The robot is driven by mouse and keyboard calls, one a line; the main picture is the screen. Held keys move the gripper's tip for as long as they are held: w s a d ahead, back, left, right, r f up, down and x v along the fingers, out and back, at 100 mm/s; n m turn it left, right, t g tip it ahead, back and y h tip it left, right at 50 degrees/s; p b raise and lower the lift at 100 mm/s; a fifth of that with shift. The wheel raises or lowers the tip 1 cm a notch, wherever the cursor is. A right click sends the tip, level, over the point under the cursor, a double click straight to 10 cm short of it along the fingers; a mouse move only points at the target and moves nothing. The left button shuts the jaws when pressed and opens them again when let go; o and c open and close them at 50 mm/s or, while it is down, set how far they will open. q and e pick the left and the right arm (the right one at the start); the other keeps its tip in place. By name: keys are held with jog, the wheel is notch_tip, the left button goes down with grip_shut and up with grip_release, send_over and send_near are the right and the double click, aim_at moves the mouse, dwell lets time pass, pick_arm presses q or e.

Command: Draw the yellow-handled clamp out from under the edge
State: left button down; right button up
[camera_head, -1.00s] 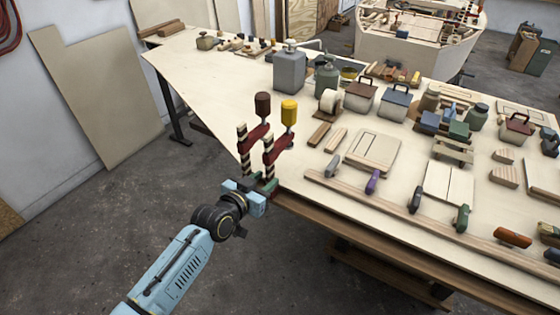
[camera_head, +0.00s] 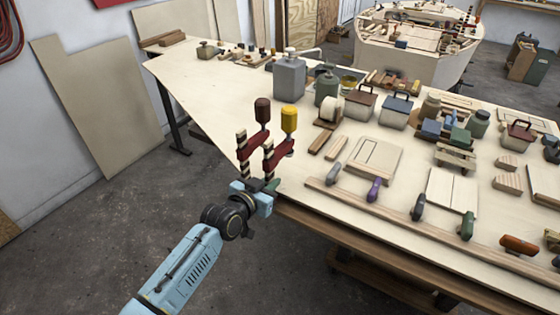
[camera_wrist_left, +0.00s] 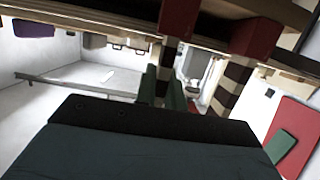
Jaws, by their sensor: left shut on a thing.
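The yellow-handled clamp (camera_head: 289,119) stands upright at the front left edge of the plywood table (camera_head: 190,75), with red arms and a black-and-cream striped bar. A similar dark-brown-handled clamp (camera_head: 262,111) stands close on its left. My left gripper (camera_head: 268,186) is at the table edge, low on the yellow-handled clamp, and is shut on it. In the left wrist view, the green finger pads (camera_wrist_left: 164,88) sit under the table edge around the clamp's lower part, which they mostly hide. The other clamp's striped bar (camera_wrist_left: 229,85) is to their right. My right gripper is not in view.
A wooden strip (camera_head: 420,232) runs along the table's front edge, with a grey clamp (camera_head: 334,173), a purple clamp (camera_head: 374,190) and others beside it. A grey can (camera_head: 289,77) and tool boxes stand behind.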

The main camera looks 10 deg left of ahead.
pick_arm(q)
jog(key=shift+r, duration=0.1)
jog(key=shift+s+a+p, duration=0.2)
jog(key=shift+s+p, duration=0.2)
jog(key=shift+f+p+v, duration=0.2)
jog(key=shift+p+v, duration=0.45)
jog(key=shift+v, duration=0.35)
jog(key=shift+f+p+v, duration=0.2)
jog(key=shift+p+v, duration=0.45)
jog(key=shift+v, duration=0.3)
jog(key=shift+s, duration=0.25)
jog(key=shift+s+a+p, duration=0.3)
jog(key=shift+s+p, duration=0.15)
jog(key=shift+s, duration=0.3)
jog(key=shift+s+a+p, duration=0.25)
jog(key=shift+s+p, duration=0.25)
jog(key=shift+s, duration=0.25)
jog(key=shift+s+a+p, duration=0.3)
jog(key=shift+s+p, duration=0.15)
jog(key=shift+s, duration=0.3)
